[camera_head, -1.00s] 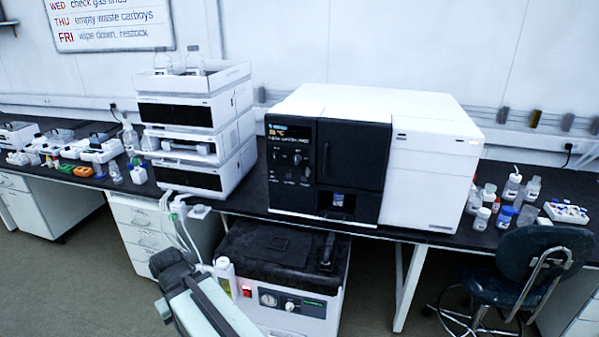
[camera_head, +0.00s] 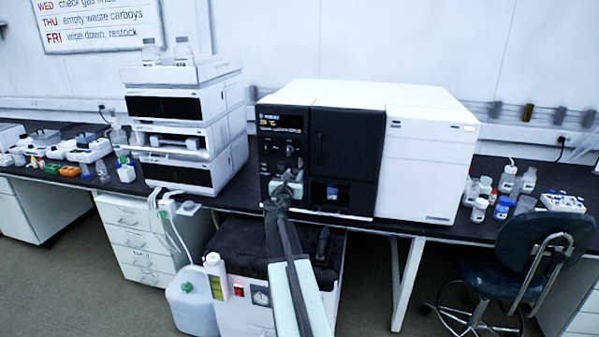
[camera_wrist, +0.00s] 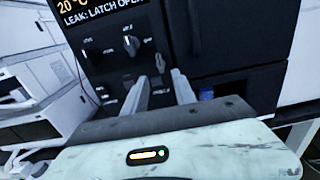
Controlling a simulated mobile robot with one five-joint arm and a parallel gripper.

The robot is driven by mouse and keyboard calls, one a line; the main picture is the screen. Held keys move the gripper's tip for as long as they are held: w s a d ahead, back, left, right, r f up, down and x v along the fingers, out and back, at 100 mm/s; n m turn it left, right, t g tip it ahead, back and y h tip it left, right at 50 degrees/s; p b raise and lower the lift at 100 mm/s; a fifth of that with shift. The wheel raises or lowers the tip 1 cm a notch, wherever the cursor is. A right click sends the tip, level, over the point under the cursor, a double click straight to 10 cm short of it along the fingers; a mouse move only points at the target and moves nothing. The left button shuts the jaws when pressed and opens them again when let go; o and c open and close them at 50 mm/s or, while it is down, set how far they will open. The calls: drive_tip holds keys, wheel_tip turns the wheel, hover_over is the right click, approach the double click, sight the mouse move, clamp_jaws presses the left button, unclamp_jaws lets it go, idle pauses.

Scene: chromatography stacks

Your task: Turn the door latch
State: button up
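A dark instrument control panel (camera_head: 282,150) carries knobs and a display. In the wrist view the display (camera_wrist: 92,12) reads 20 °C and "LEAK: LATCH OPEN". A round knob (camera_wrist: 131,45) has a light pointer. Below right of it, a small light lever (camera_wrist: 160,63) looks like the latch, roughly upright; I cannot be certain. My gripper (camera_wrist: 160,92) is open, its two pale fingers apart below the lever, with nothing between them. In the head view my gripper (camera_head: 285,186) is in front of the panel's lower part and hides it. Whether it touches the panel is unclear.
The dark door (camera_head: 347,150) is right of the panel, with a blue-capped vial (camera_head: 333,191) in the opening below. White stacked modules (camera_head: 185,125) stand to the left. Bottles (camera_head: 505,190) and a chair (camera_head: 535,255) are to the right. A black-topped unit (camera_head: 240,245) sits under the bench.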

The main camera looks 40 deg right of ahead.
sight(300, 164)
drive_tip(key=x, duration=0.7)
drive_tip(key=shift+w+d, duration=0.2)
drive_tip(key=shift+d, duration=0.15)
drive_tip(key=shift+c, duration=0.3)
clamp_jaws()
drive_tip(key=shift+d+r, duration=0.1)
drive_tip(key=shift+d, duration=0.1)
drive_tip(key=shift+a, duration=0.15)
